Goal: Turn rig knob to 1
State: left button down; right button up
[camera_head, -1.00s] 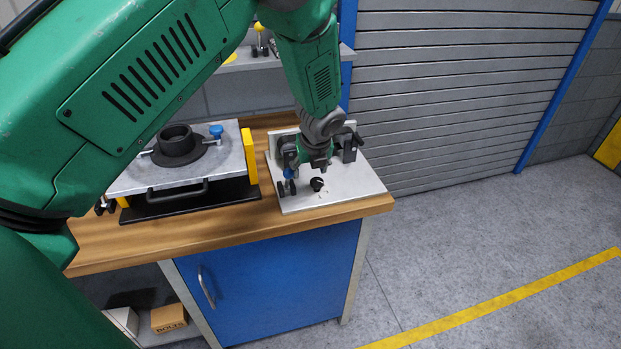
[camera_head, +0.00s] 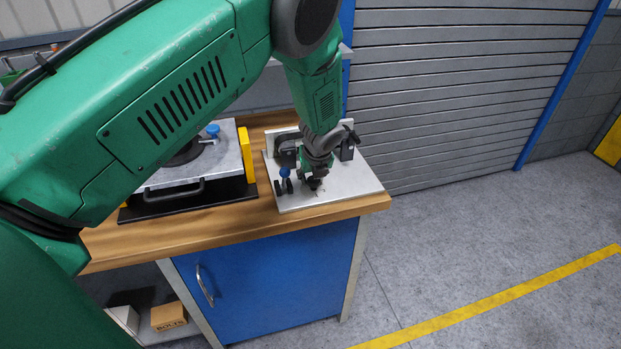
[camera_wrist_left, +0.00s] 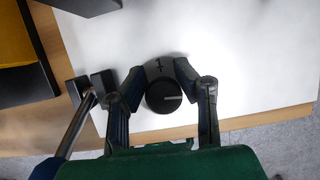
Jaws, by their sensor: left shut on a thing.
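The rig knob (camera_wrist_left: 165,97) is a round black dial with a light pointer line, seen from above in the left wrist view. In the head view the left gripper (camera_head: 313,184) reaches down to the rig plate (camera_head: 345,188) and mostly hides the knob. My right gripper is not in view.
A lever with a blue part (camera_head: 285,174) stands close to the left of the gripper. A metal plate fixture (camera_head: 226,160) with a yellow block (camera_head: 247,155) sits further left on the wooden bench (camera_head: 220,226). The bench's front edge is close to the rig plate.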

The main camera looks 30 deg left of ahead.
pick_arm(q)
jog(key=shift+s+d+f, duration=0.1)
jog(key=shift+s+d, duration=0.35)
jog(key=shift+d, duration=0.4)
jog(key=c, duration=2.3)
grip_release()
jog(key=shift+s+r, duration=0.15)
jog(key=shift+r, duration=0.05)
jog(key=shift+a+r, duration=0.1)
jog(key=shift+a, duration=0.1)
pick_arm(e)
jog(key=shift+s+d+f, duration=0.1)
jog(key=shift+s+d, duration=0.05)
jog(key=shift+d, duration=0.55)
